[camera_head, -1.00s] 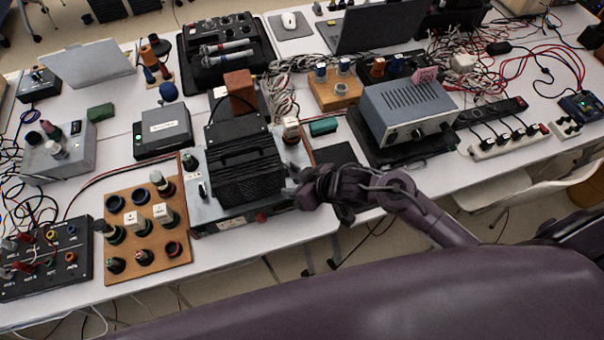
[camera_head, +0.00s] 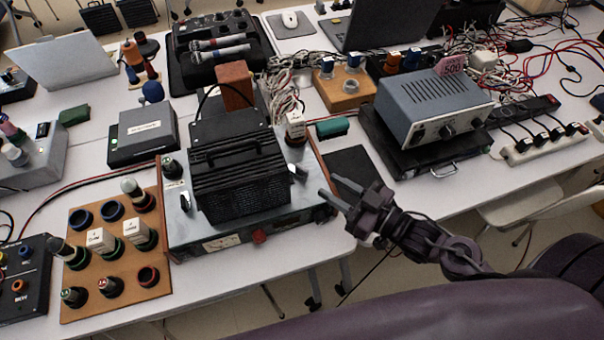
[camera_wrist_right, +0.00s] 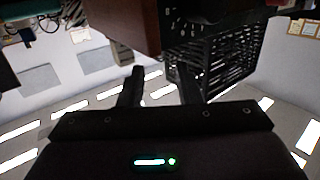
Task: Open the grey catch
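A black ribbed box with a handle (camera_head: 238,170) sits on a grey metal unit (camera_head: 270,228) at the table's front edge. A small grey catch-like piece (camera_head: 298,171) shows at the box's right side, and a similar light one (camera_head: 185,202) at its left side. I cannot tell if either is open. My right gripper (camera_head: 328,185) is open and empty, just right of the unit, its fingers pointing at the right-hand piece with a small gap. Its parted fingers also show in the right wrist view (camera_wrist_right: 160,88). My left gripper is not in view.
A wooden board with several knobs (camera_head: 75,303) lies left of the unit. A blue-grey power supply (camera_head: 435,100) stands on a black case to the right. A dark flat pad (camera_head: 350,165) lies behind my right gripper. Cables are bunched at the back.

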